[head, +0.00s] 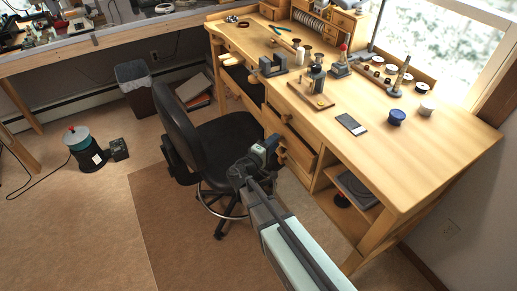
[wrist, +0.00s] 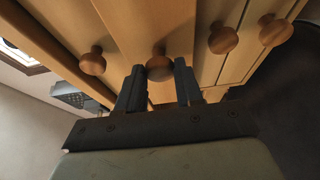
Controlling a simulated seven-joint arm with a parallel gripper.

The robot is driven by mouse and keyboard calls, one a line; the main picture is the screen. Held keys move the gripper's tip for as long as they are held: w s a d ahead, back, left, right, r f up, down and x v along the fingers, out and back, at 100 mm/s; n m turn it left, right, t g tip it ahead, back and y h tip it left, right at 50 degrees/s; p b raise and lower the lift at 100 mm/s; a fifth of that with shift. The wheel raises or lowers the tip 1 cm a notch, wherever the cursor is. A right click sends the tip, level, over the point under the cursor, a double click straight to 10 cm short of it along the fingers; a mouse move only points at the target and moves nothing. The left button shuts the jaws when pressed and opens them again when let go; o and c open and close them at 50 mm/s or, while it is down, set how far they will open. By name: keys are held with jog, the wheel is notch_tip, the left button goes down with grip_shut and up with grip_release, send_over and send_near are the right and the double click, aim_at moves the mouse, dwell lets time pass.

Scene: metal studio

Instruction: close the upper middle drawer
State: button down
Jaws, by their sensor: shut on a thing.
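The drawer stack is under the right part of the wooden workbench. In the wrist view several drawer fronts with round wooden knobs run side by side. My gripper (wrist: 160,86) is shut on the second knob from the left (wrist: 160,66), one finger on each side of it. I take this to be the knob of the upper middle drawer (wrist: 150,22). In the head view a drawer in this stack (head: 300,150) stands pulled out, with a dark gap at its top. My gripper (head: 272,147) is at its front and partly hides it. How far out it stands is hard to tell.
A black office chair (head: 180,125) stands close to the left of my arm. Another knob (head: 285,118) sits just above my gripper. An open shelf (head: 350,200) is to the right. The workbench top (head: 420,155) holds tools and jars. Carpet is free at lower left.

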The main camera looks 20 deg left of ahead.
aim_at(283, 137)
jog(key=shift+w+d, duration=1.15)
jog(key=c, duration=0.7)
grip_release()
jog(key=shift+c, duration=0.2)
jog(key=v, duration=1.3)
jog(key=shift+s, duration=0.35)
jog(key=shift+a, duration=0.1)
